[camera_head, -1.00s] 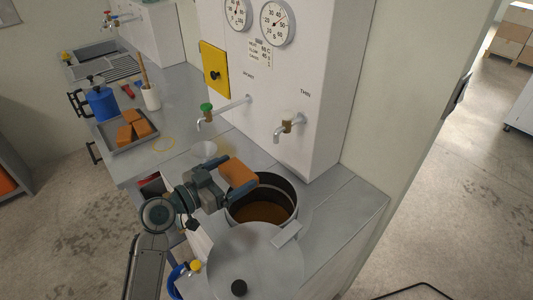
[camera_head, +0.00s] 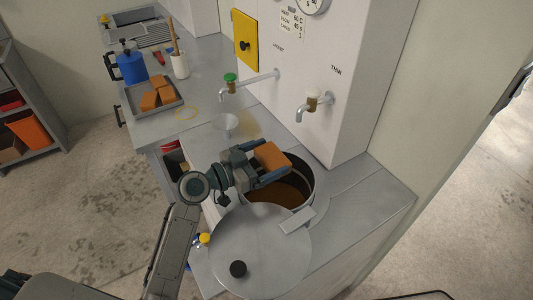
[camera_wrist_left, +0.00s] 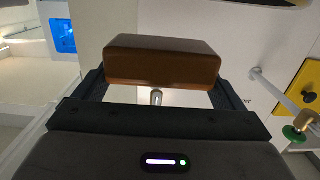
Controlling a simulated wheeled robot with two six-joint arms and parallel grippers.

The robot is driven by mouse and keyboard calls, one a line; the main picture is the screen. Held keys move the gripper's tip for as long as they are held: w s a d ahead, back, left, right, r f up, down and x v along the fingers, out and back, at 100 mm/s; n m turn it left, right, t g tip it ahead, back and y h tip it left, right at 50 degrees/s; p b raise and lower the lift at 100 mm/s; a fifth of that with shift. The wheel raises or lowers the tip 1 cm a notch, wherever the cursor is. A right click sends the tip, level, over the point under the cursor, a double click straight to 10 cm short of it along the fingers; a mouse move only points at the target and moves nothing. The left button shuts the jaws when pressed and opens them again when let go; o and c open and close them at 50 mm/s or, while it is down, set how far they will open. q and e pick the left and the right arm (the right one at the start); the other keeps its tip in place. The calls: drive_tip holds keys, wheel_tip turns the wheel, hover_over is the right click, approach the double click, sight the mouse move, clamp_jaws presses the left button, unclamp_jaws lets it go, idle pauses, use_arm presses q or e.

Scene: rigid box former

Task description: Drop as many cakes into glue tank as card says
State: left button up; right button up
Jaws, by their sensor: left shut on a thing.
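My left gripper (camera_head: 266,167) is shut on an orange-brown block-shaped cake (camera_head: 271,156), which also fills the middle of the left wrist view (camera_wrist_left: 162,61). It holds the cake above the glue tank (camera_head: 309,184), over the far-left part of its round opening. Brown glue (camera_head: 280,194) shows inside. Three more cakes (camera_head: 148,101) lie in a grey tray (camera_head: 139,117) on the bench. The card (camera_head: 290,25) on the white cabinet has lines for heat, flow and cakes, but its cakes number is too small to read surely. My right gripper is out of view.
The tank's round lid (camera_head: 262,255) with a black knob is in front of the opening. Two taps (camera_head: 230,85) (camera_head: 308,105) stick out from the cabinet beyond the tank.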

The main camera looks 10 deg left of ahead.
use_arm(q)
drive_tip(key=o, duration=0.9)
drive_tip(key=shift+c, duration=0.2)
drive_tip(key=shift+s+a, duration=0.1)
drive_tip(key=b+v, duration=0.4)
drive_tip(key=v, duration=0.6)
drive_tip(key=shift+s+a, duration=0.15)
drive_tip(key=shift+s, duration=0.05)
